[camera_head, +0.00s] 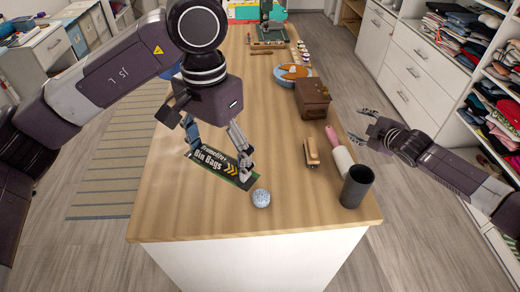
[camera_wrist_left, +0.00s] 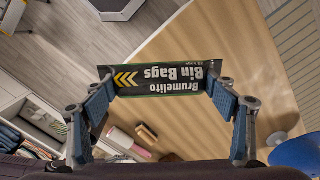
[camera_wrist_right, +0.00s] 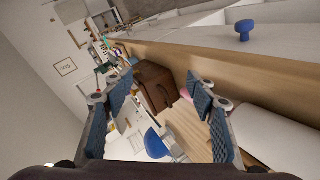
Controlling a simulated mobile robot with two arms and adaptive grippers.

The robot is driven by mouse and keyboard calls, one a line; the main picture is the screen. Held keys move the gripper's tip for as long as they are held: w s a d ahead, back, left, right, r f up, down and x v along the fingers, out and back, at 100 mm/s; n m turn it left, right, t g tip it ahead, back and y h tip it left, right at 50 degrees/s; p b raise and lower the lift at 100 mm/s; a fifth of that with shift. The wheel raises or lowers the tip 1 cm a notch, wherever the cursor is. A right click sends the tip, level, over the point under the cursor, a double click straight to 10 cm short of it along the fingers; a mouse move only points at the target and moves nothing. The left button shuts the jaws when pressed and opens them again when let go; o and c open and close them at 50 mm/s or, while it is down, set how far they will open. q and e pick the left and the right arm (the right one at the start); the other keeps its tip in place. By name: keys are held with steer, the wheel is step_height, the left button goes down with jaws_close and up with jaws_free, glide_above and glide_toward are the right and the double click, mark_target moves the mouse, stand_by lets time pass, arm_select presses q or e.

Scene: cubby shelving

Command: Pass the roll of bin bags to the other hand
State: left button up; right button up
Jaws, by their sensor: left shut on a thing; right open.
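The roll of bin bags (camera_head: 222,166) is a dark green and black box-like pack with white lettering and yellow chevrons. My left gripper (camera_head: 220,160) is shut on it, with one finger at each end, above the near left part of the wooden table. In the left wrist view the pack (camera_wrist_left: 160,79) spans between the two fingertips of the left gripper (camera_wrist_left: 162,88). My right gripper (camera_head: 368,126) is open and empty, off to the right of the table. In the right wrist view nothing is between the fingers of the right gripper (camera_wrist_right: 160,92).
On the wooden table (camera_head: 200,218) stand a speckled ball (camera_head: 261,198), a dark cup (camera_head: 356,187), a lint roller (camera_head: 340,155), a wooden brush (camera_head: 311,152) and a brown box (camera_head: 312,98). Shelves of folded clothes (camera_head: 460,35) line the right side. The table's middle is clear.

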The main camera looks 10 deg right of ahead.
steer(key=s+a+r+m+g+y, duration=0.1)
steer(key=a+r+m+y, duration=0.1)
steer(key=a+r, duration=0.9)
steer(key=s+a+r+m+g+y, duration=0.1)
steer(key=s+a+r+m+y, duration=0.1)
steer(key=a+r, duration=0.9)
steer(key=s+a+r+n+g, duration=0.1)
steer(key=s+a+r, duration=0.3)
steer(key=s, duration=0.3)
steer(key=s+a+r+g+y, duration=0.1)
steer(key=s+a+r, duration=0.25)
steer(key=s, duration=0.35)
steer(key=s+a+r+n+g, duration=0.1)
steer(key=s+a+r, duration=0.25)
steer(key=s, duration=0.35)
arm_select(q)
steer(key=shift+d, duration=0.1)
arm_select(e)
steer(key=m+g+y, duration=0.1)
steer(key=m+g, duration=0.1)
glide_toward(229, 164)
steer(key=x, duration=1.2)
steer(key=shift+w+a+f, duration=0.15)
